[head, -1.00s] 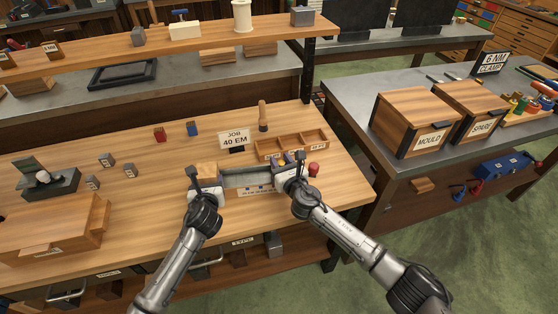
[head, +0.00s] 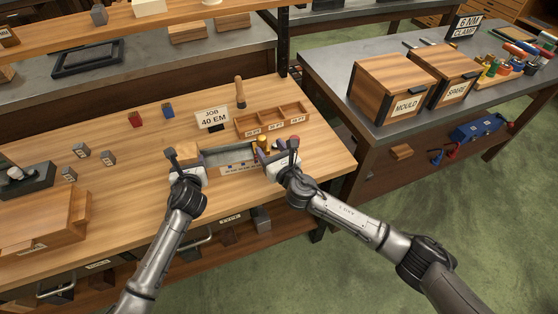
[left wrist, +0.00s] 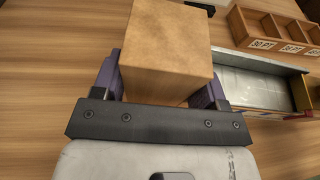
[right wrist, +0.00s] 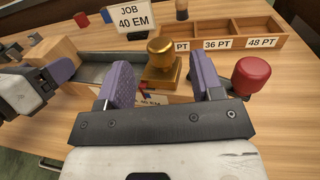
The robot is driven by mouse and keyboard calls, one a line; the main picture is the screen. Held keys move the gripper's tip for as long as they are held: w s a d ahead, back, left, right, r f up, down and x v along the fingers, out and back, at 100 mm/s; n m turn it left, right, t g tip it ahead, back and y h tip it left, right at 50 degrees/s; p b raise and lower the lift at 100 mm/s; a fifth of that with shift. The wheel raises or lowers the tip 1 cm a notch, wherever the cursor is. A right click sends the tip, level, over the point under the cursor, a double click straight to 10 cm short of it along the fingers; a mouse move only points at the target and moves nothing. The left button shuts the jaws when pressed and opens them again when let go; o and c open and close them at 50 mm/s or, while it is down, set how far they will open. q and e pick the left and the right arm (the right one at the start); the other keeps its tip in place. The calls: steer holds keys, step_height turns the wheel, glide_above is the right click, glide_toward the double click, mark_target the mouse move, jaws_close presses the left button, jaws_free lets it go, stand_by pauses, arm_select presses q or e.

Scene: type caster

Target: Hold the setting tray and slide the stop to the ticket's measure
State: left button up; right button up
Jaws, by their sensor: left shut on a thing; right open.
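The setting tray (head: 228,153) is a grey metal channel on the bench, with a wooden block (left wrist: 165,50) at its left end and a scale strip along its front. My left gripper (head: 186,165) is shut on that block, its purple fingers on either side in the left wrist view. The brass stop (right wrist: 162,68) stands on the tray toward its right end. My right gripper (right wrist: 160,85) is open, with its purple fingers apart on either side of the stop. The ticket (head: 212,118) behind the tray reads JOB 40 EM. Some scale marks are hidden by my right gripper.
A red knob (right wrist: 252,78) is just right of my right gripper. A wooden compartment box (head: 272,120) with point-size labels lies behind the tray. A wooden-handled tool (head: 240,93) stands behind it. Small red (head: 135,119) and blue (head: 168,110) blocks sit at the back left.

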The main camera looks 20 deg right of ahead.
steer(key=shift+s+d, duration=0.2)
steer(key=shift+s, duration=0.7)
steer(key=shift+s+d, duration=0.15)
steer(key=shift+s, duration=0.75)
steer(key=shift+s+d, duration=0.2)
steer(key=shift+s, duration=0.7)
